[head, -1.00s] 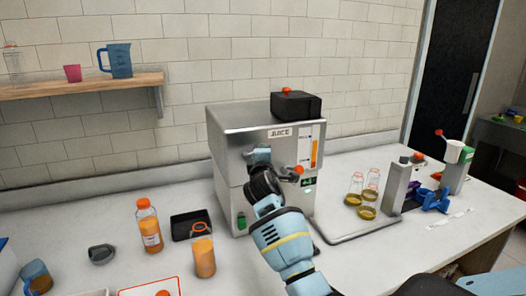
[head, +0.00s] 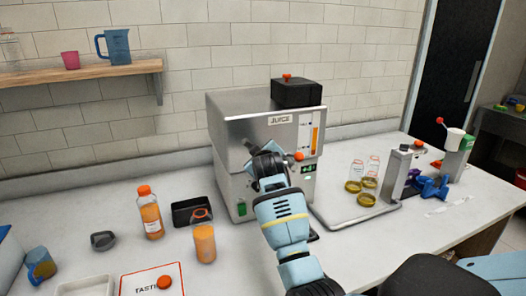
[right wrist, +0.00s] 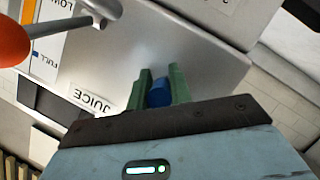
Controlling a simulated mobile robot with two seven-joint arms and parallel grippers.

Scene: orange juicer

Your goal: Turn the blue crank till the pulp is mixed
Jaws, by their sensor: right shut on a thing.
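The juicer (head: 236,126) is a metal box marked JUICE, standing against the tiled wall. It also fills much of the right wrist view (right wrist: 205,62). My right gripper (head: 255,152) is at its front face. In the right wrist view its green fingers (right wrist: 159,82) are shut on the blue crank (right wrist: 159,95), seen as a short blue knob. The rest of the crank is hidden by the gripper. The pulp inside the juicer cannot be seen. My left gripper is not in view.
An orange-knobbed lever (head: 298,156) sits close right of my gripper. A juice bottle (head: 150,214), a jar of juice (head: 202,238) and a black tray (head: 190,212) stand to the left. Glass jars (head: 372,170) and a grey stand (head: 396,173) are to the right.

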